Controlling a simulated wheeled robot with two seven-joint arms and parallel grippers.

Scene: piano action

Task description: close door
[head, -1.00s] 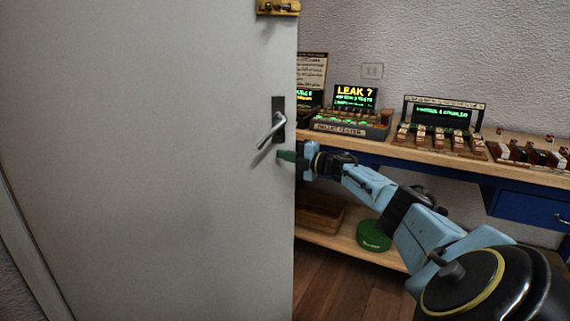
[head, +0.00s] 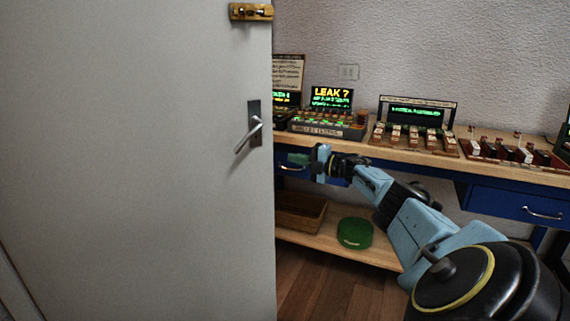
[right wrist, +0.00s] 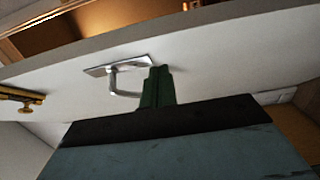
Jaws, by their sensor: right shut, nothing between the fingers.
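The grey door (head: 130,160) stands open, filling the left half of the head view. Its silver lever handle (head: 248,137) sits on a dark plate near the free edge. My right gripper (head: 297,159), with green fingers, is just right of that edge and a little below the handle in the head view. The fingers are shut and empty. In the right wrist view the shut fingers (right wrist: 157,88) point at the pale door face (right wrist: 220,55), beside the handle (right wrist: 123,85). I cannot tell whether they touch the door. My left gripper is not in view.
A brass bolt (head: 250,12) is fixed high on the door. A workbench (head: 410,157) with lit displays and key models runs along the wall behind my right arm. A green round tin (head: 355,232) and a wooden crate (head: 300,213) are on the lower shelf.

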